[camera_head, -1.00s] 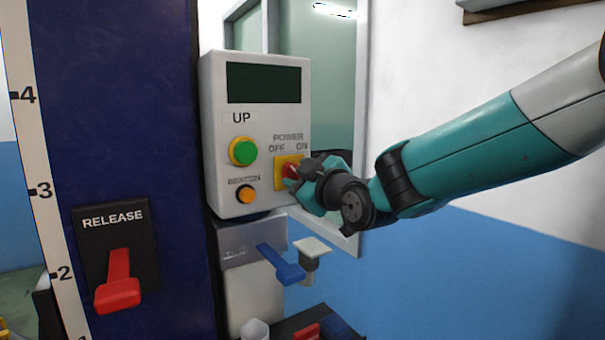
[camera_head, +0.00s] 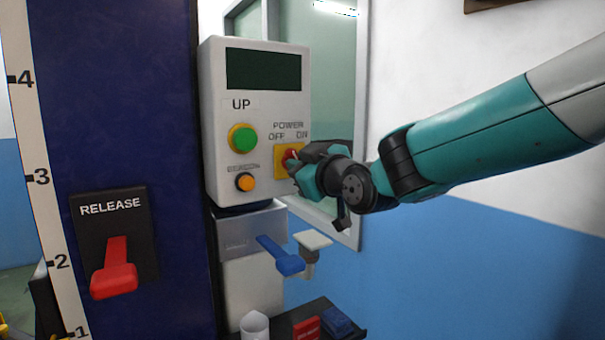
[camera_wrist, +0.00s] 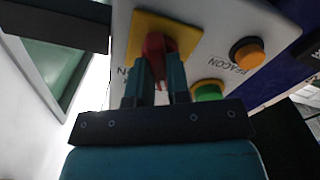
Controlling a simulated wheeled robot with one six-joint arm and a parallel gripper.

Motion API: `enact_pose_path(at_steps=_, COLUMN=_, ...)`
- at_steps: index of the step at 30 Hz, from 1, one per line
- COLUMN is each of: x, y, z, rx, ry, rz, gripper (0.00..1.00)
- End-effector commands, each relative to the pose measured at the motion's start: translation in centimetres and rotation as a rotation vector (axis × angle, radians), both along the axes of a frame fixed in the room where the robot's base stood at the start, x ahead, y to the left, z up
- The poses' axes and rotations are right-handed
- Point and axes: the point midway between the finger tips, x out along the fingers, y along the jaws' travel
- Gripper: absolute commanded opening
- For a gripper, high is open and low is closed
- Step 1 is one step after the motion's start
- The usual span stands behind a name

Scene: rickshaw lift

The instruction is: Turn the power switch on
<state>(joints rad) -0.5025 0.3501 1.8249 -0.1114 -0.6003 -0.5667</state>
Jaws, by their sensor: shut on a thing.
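The power switch (camera_head: 287,156) is a red knob on a yellow plate, on the right side of the white control box (camera_head: 214,110), below the labels POWER, OFF and ON. My gripper (camera_head: 296,166) reaches it from the right and hides part of the knob. In the wrist view the red knob (camera_wrist: 157,46) sits between the two fingers of my gripper (camera_wrist: 160,70), which are shut on it. The yellow plate (camera_wrist: 187,36) shows around the knob. The box's display (camera_head: 263,69) is dark.
A green button (camera_head: 242,138) and an orange beacon button (camera_head: 244,182) sit left of the switch. A blue lever (camera_head: 280,254) is below the box. A red release lever (camera_head: 115,268) is on the dark blue column (camera_head: 140,120). The wall at right is clear.

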Motion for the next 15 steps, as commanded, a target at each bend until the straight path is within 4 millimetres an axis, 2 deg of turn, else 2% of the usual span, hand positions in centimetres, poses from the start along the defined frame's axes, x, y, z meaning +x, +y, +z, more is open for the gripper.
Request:
enact_pose_path(at_steps=1, x=0.03, y=-0.05, z=-0.45, rx=0.033, ry=0.019, rz=-0.002, gripper=0.0)
enact_pose_path(at_steps=15, x=0.04, y=-0.06, z=-0.35, rx=0.402, ry=0.268, rz=-0.001, gripper=0.0)
